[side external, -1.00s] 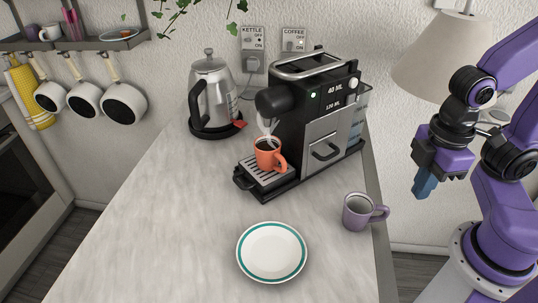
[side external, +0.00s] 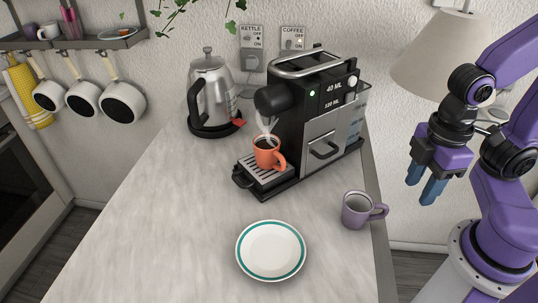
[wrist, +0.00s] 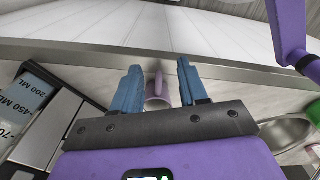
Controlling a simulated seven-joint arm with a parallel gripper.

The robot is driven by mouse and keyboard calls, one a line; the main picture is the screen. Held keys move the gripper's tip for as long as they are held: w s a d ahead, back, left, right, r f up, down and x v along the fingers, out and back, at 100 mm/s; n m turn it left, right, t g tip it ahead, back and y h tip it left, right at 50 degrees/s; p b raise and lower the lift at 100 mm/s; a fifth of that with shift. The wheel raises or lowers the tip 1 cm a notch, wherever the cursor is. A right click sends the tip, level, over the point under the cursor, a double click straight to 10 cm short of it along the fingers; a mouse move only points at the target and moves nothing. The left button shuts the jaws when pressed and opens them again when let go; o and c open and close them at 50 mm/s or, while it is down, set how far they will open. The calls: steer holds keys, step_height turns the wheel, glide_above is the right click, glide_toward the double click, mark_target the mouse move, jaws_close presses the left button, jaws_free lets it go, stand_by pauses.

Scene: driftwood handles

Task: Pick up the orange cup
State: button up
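The orange cup (side external: 267,153) stands upright on the drip tray of the coffee machine (side external: 306,125), under its spout. It holds dark liquid with steam above, and its handle points right. My gripper (side external: 427,190) is at the right, beyond the counter's right edge and well away from the cup. Its two blue fingers are apart with nothing between them. In the wrist view my gripper (wrist: 158,88) is also open, with the purple mug (wrist: 158,92) seen beyond and between the fingers. The orange cup is not visible in the wrist view.
The purple mug (side external: 358,211) stands near the counter's right edge, its handle to the right. A white plate with a green ring (side external: 271,251) lies in front. A steel kettle (side external: 211,95) stands at the back left. The left part of the counter (side external: 150,220) is clear.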

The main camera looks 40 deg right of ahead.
steer(key=m+t+h, duration=0.1)
steer(key=m+t, duration=0.3)
steer(key=m, duration=1.1)
glide_toward(285, 159)
steer(key=shift+x, duration=5)
jaws_close()
